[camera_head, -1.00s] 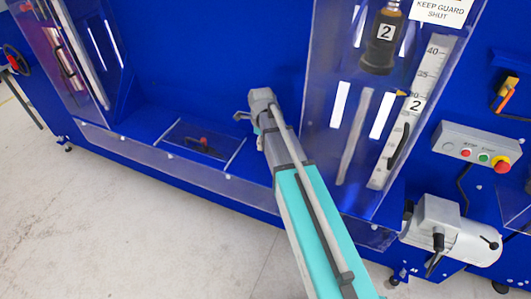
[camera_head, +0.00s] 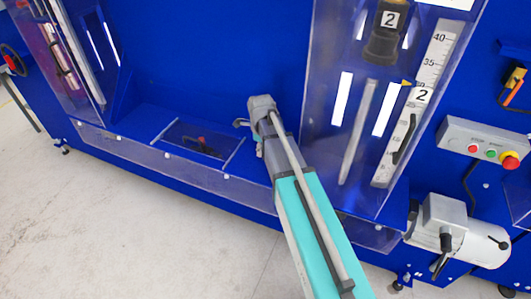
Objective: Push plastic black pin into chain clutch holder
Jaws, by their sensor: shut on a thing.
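My arm reaches from the bottom of the view to the blue machine. My gripper (camera_head: 249,136) is at its far end, small and partly hidden behind the wrist. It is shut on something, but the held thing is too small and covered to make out. The gripper is in front of the machine's blue face, left of the clear guard. I cannot pick out the black pin or the chain clutch holder with certainty. A dark part with a red bit (camera_head: 201,142) sits in a recess left of the gripper.
A clear guard (camera_head: 340,150) with a scale (camera_head: 432,60) and a black cylinder marked 2 (camera_head: 383,48) stands right of my arm. A control box (camera_head: 480,140) and a motor (camera_head: 460,230) are at the right. The floor (camera_head: 120,220) at the lower left is clear.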

